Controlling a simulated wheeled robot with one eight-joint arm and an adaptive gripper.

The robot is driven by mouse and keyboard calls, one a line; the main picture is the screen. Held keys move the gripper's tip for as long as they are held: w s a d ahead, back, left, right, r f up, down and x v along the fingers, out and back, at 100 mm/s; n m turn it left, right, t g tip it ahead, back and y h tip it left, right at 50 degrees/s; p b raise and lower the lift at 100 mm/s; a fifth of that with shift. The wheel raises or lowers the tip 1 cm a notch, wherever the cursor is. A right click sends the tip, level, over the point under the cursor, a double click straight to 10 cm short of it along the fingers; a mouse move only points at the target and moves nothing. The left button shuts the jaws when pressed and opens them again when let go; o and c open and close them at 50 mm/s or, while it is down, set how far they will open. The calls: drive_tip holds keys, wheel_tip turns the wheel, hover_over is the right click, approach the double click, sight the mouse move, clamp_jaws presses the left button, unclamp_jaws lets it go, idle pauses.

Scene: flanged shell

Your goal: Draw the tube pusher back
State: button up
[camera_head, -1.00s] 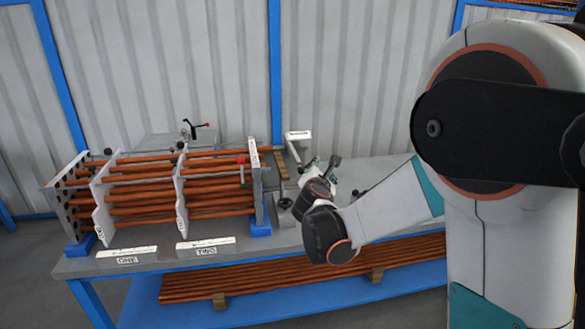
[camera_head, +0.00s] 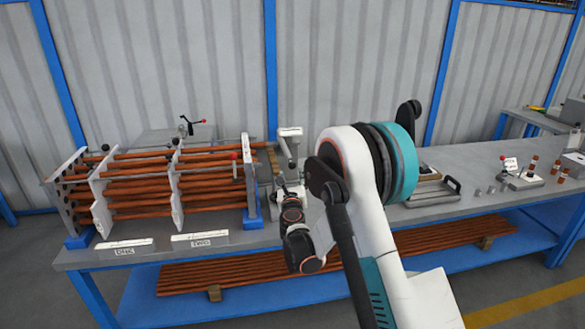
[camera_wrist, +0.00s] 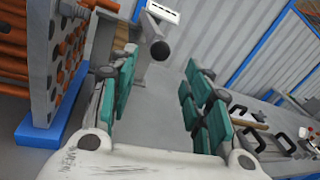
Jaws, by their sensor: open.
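The tube pusher (camera_head: 289,147) appears to be the grey lever-like fitting with a white label, right of the tube bundle's end plate. In the wrist view a grey bar with a dark round end (camera_wrist: 160,50) shows beneath a white label (camera_wrist: 163,12). My gripper (camera_wrist: 160,100) is open, with teal pads either side of a clear gap. The dark end lies ahead, in line with the gap; I see no contact. In the head view my gripper (camera_head: 281,184) is small and partly hidden by my wrist, just below the fitting.
Reddish tubes (camera_head: 140,187) run through upright plates left of my gripper. The end plate (camera_head: 249,176) and its blue foot (camera_wrist: 42,133) stand close on the left. A tray with black handles (camera_head: 433,190) and small fittings lie on the bench to the right.

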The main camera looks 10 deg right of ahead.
sight(292, 167)
drive_tip(key=w, duration=0.3)
drive_tip(key=w+d+b, duration=0.1)
drive_tip(key=w, duration=0.2)
drive_tip(key=w+d+b, duration=0.1)
drive_tip(key=w, duration=0.3)
drive_tip(key=shift+s, duration=0.1)
clamp_jaws()
